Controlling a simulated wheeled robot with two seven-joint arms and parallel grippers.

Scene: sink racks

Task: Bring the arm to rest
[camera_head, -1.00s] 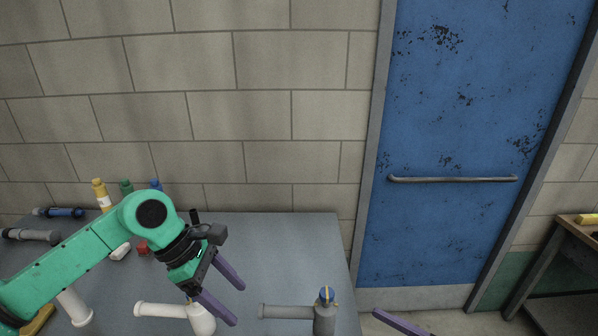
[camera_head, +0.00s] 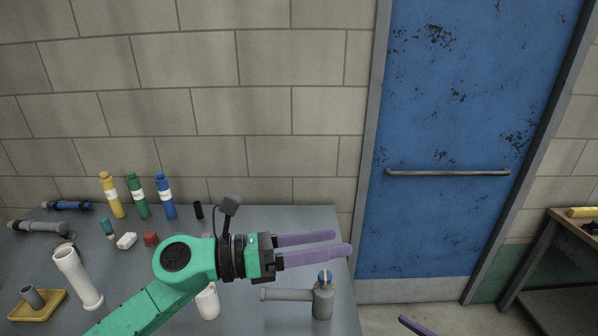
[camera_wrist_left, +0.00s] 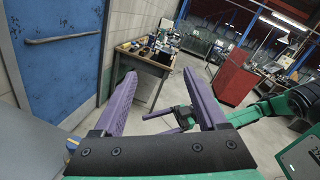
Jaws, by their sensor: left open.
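My left arm reaches in over the grey table in the head view. Its gripper (camera_head: 341,243) points right, with its two purple fingers apart and nothing between them. It is above the table's right part, near the grey pipe fitting with a blue and yellow top (camera_head: 322,300). In the left wrist view the same open fingers (camera_wrist_left: 160,82) frame an empty gap. My right gripper shows only as a purple finger (camera_head: 416,326) at the bottom edge of the head view. Its two fingers show apart in the left wrist view (camera_wrist_left: 152,124).
Yellow (camera_head: 112,196), green (camera_head: 138,196) and blue (camera_head: 165,197) bottles stand at the table's back. A white pipe (camera_head: 77,278), a yellow tray (camera_head: 55,308) and grey pipes are at left. A blue door (camera_head: 450,120) is beyond the table's right edge.

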